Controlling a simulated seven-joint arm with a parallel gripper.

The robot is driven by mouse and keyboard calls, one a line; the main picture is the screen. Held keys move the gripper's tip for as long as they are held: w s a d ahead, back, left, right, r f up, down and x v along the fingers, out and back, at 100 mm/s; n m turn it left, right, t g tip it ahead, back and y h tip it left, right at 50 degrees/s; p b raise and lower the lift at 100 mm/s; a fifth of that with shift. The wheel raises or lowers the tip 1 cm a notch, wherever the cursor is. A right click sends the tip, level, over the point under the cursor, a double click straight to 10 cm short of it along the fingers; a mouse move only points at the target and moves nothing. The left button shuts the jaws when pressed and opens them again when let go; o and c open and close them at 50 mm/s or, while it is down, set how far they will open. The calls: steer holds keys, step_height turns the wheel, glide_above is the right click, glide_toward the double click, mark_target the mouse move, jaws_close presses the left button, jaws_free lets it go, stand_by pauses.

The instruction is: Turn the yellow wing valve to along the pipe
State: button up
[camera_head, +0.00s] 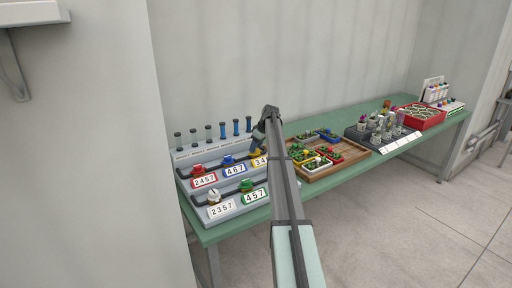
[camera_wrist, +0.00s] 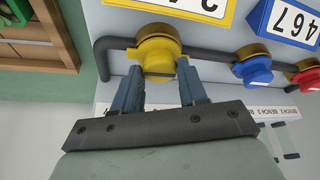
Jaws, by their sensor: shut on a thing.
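The yellow wing valve (camera_wrist: 158,50) sits on a dark pipe (camera_wrist: 112,44) in the upper middle of the wrist view. My gripper (camera_wrist: 160,70) reaches it from below in that view, with one blue-grey finger on each side, shut on the valve's yellow wing. In the head view the yellow valve (camera_head: 255,155) shows only in part behind my gripper (camera_head: 258,148) and arm. A yellow-framed number plate (camera_wrist: 185,8) stands beside it.
Blue (camera_head: 228,160), red (camera_head: 197,169), green (camera_head: 246,185) and white (camera_head: 213,196) valves share the grey panel, each with a number plate. Several tubes (camera_head: 222,131) stand behind. A wooden tray (camera_head: 311,176) of small pots lies right of the panel on the green bench.

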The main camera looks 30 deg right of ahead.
steer(key=o, duration=1)
steer(key=shift+o, duration=0.2)
steer(key=v, duration=1.4)
steer(key=shift+f, duration=0.15)
